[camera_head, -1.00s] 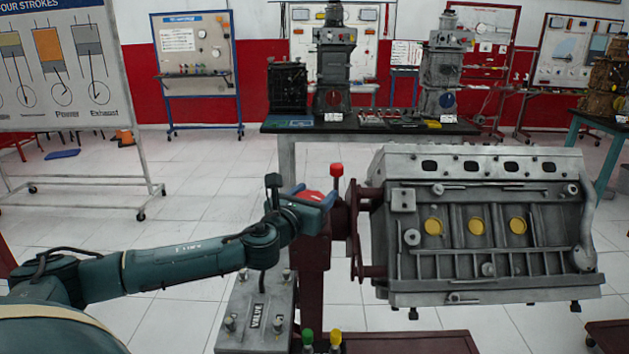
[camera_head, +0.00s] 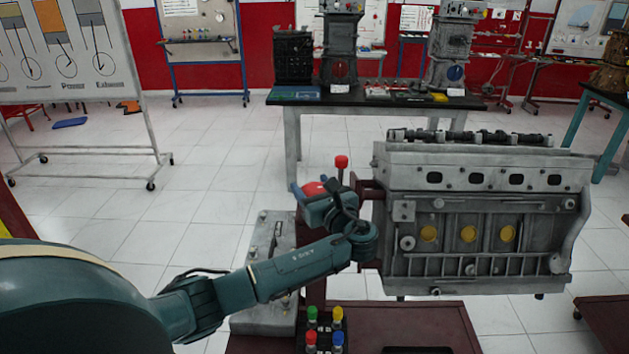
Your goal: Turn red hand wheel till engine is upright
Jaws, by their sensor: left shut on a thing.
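The red hand wheel (camera_head: 314,188) shows only as a small red patch beside the stand's post; my left gripper and wrist hide most of it. My left gripper (camera_head: 338,203) is at the wheel and shut on it, with the arm reaching up from the lower left. A red knob (camera_head: 341,161) on a short dark stem stands up just above the gripper. The grey engine (camera_head: 478,215) hangs on the stand to the right of the wheel. It looks nearly upright, with its shaft along the top and three yellow discs on its side. My right gripper is out of view.
A grey box (camera_head: 268,235) stands left of the post. Several coloured knobs (camera_head: 325,325) stand on the dark red base below. A black-topped table (camera_head: 380,101) with engine models is behind. A white board (camera_head: 70,60) stands at the left. Open tiled floor lies between.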

